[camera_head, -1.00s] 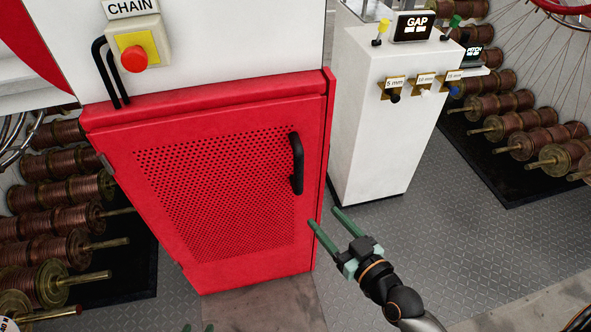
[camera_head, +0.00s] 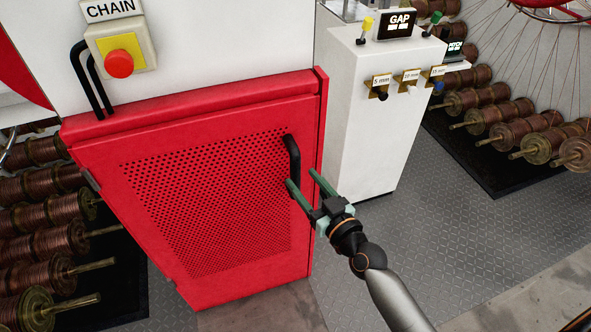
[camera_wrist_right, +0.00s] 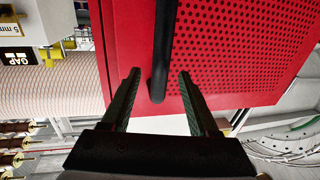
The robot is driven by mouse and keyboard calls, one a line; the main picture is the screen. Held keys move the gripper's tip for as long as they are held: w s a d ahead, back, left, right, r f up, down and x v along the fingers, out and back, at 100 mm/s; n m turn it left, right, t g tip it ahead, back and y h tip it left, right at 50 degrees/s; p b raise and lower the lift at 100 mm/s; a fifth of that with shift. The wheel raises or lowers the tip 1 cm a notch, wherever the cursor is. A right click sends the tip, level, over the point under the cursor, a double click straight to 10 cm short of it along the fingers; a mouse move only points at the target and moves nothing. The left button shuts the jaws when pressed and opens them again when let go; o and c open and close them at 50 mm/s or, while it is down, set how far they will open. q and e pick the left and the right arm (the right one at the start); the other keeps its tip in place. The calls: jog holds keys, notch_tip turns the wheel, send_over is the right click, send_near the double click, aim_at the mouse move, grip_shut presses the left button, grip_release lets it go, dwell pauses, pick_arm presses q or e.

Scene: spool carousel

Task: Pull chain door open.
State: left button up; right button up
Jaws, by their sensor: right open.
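The red chain door (camera_head: 210,190) with a perforated panel is shut under the white cabinet marked CHAIN. Its black vertical handle (camera_head: 293,160) is on the right side of the door. My right gripper (camera_head: 302,178) is open at the handle's lower part. In the right wrist view, the handle (camera_wrist_right: 161,60) comes down between the two green fingers of my gripper (camera_wrist_right: 160,90), with a gap on each side. The red door (camera_wrist_right: 235,50) lies behind it. My left gripper is not in view.
A white cabinet with a GAP display (camera_head: 397,22) and several small knobs stands right of the door. Copper spools (camera_head: 50,240) stand at left, and more spools (camera_head: 510,130) at right. A red button (camera_head: 118,64) is above the door. Bare metal floor (camera_head: 420,240) lies at right.

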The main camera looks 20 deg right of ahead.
aim_at(298, 174)
jog(key=shift+x, duration=2.15)
grip_shut()
